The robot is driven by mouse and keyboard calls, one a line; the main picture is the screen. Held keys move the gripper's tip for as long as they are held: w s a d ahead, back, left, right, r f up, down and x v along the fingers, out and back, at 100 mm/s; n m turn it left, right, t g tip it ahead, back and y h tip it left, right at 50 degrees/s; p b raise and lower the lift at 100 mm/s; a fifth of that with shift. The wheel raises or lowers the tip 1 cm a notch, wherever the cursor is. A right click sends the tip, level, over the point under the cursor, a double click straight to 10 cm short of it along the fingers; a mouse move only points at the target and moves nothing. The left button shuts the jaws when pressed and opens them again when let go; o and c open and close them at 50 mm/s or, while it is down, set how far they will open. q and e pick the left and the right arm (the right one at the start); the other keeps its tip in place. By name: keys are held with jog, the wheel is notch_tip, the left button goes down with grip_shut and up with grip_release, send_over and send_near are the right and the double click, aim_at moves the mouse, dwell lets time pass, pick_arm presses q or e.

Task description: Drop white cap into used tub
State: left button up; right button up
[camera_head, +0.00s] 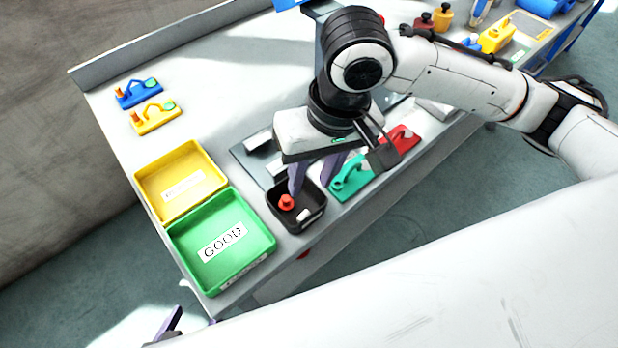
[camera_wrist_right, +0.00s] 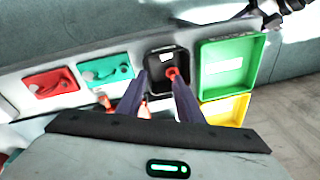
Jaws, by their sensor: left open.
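The black tub (camera_head: 316,217) stands at the table's front edge, right of the green tub; it also shows in the right wrist view (camera_wrist_right: 154,91). A red cap (camera_head: 286,202) lies in it. A small white piece (camera_head: 304,215) shows in the tub near its front side; I cannot tell whether it is the white cap or a label. My right gripper (camera_head: 311,187) is above the tub, pointing down. Its purple fingers are apart with nothing visible held between them. My left gripper (camera_head: 170,325) is open at the lower left, off the table and far from the tub.
A green tub (camera_head: 264,252) marked GOOD and a yellow tub (camera_head: 214,170) stand left of the black tub. Teal (camera_head: 350,182) and red (camera_head: 405,137) parts lie to its right. Blue (camera_head: 138,92) and yellow (camera_head: 156,117) parts lie at the back left.

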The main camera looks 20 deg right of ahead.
notch_tip(320, 180, up, 8)
jog(key=p, duration=0.1)
jog(key=shift+s+d, duration=0.4)
jog(key=shift+d, duration=0.05)
